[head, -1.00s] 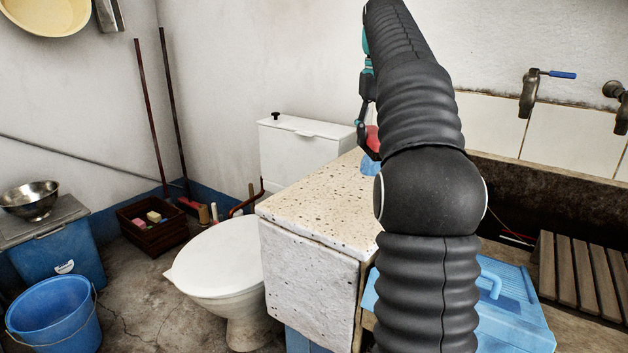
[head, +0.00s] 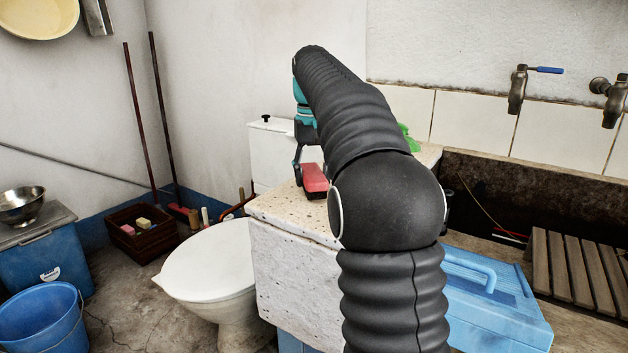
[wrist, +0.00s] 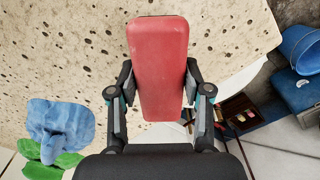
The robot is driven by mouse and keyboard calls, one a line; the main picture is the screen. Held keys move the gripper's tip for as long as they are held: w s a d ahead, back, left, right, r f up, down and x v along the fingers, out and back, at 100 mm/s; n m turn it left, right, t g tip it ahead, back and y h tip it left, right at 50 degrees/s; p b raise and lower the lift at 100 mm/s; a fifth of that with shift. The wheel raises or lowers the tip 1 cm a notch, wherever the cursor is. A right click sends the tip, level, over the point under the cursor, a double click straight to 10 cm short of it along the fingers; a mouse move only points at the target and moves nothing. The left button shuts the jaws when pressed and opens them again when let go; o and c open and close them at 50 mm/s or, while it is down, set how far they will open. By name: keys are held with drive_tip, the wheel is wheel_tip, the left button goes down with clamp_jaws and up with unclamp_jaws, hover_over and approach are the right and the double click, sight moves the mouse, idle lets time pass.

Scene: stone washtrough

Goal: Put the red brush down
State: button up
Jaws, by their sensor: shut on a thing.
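The red brush (head: 314,178) is in my gripper, over the left part of the speckled stone slab (head: 280,212). In the wrist view the red brush (wrist: 158,65) shows its flat red back, with one finger on each side. My gripper (wrist: 158,82) is shut on it. In the head view my gripper (head: 306,160) is partly hidden behind my arm. The brush's underside is close to the slab; I cannot tell whether it touches.
A crumpled blue thing (wrist: 60,122) and a green one (wrist: 52,164) lie left of the gripper in the wrist view. The slab around the brush is bare. A white toilet (head: 212,268) stands left, a blue toolbox (head: 500,312) right.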

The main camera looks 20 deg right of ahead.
sight(311, 174)
drive_tip(key=shift+f, duration=0.3)
drive_tip(key=shift+f, duration=0.2)
drive_tip(key=o, duration=1)
wheel_tip(311, 174, up, 8)
drive_tip(key=p, duration=0.2)
drive_tip(key=shift+p, duration=0.4)
drive_tip(key=shift+s+a+r, duration=0.1)
drive_tip(key=shift+s+a, duration=0.2)
drive_tip(key=s+a+f+n+t, duration=0.1)
drive_tip(key=s+a+f, duration=0.2)
drive_tip(key=s, duration=0.4)
drive_tip(key=s+a+f+t, duration=0.2)
drive_tip(key=s+a+f, duration=0.15)
drive_tip(key=s, duration=0.35)
drive_tip(key=s+a+f+n+t, duration=0.1)
drive_tip(key=s+a+f, duration=0.25)
drive_tip(key=s, duration=0.35)
drive_tip(key=shift+t, duration=0.8)
drive_tip(key=s+f, duration=0.2)
drive_tip(key=f, duration=0.1)
drive_tip(key=s+f, duration=0.3)
drive_tip(key=s+a+f, duration=0.1)
drive_tip(key=s+f, duration=0.2)
drive_tip(key=f, duration=0.1)
drive_tip(key=shift+s+a, duration=0.1)
